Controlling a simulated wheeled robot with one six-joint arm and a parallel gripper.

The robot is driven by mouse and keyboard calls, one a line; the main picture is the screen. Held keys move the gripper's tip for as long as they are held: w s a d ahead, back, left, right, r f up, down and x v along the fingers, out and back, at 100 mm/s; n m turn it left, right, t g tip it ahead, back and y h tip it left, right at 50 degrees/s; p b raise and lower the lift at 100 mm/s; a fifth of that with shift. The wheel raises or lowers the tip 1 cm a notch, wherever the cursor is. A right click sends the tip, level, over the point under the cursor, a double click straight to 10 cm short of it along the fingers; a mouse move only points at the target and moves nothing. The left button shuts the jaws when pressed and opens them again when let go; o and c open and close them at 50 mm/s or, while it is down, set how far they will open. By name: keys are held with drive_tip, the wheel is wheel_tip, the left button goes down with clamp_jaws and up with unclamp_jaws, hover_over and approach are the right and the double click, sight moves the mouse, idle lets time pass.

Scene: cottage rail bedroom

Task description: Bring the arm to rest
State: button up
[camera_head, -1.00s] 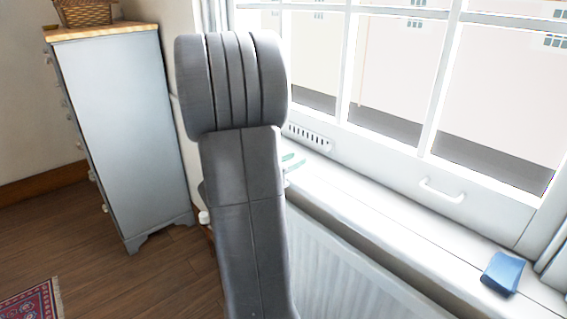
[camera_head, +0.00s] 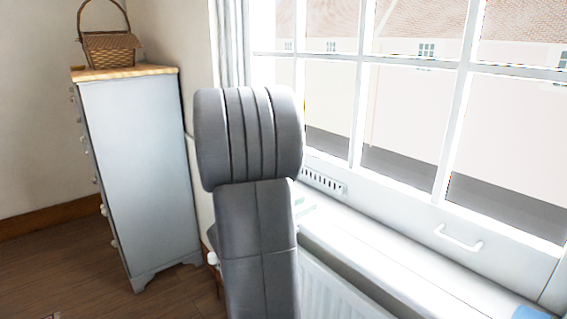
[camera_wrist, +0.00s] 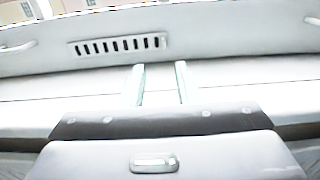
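My gripper (camera_wrist: 160,74) shows in the wrist view as two pale green fingers, parallel and apart, with nothing between them. It is open and empty, over the white window sill (camera_wrist: 60,88). In the head view my grey arm stands upright in the middle and hides most of the gripper. Only a bit of pale green shows beside the arm, near the sill (camera_head: 385,254).
A white radiator (camera_head: 330,290) is under the sill. A slotted vent (camera_head: 323,180) and a handle (camera_head: 458,238) are on the window frame. A blue object (camera_head: 532,313) lies on the sill at right. A drawer cabinet (camera_head: 140,170) with a wicker basket (camera_head: 110,50) stands left.

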sight(343, 186)
drive_tip(key=x, duration=1.2)
drive_tip(key=shift+r, duration=0.1)
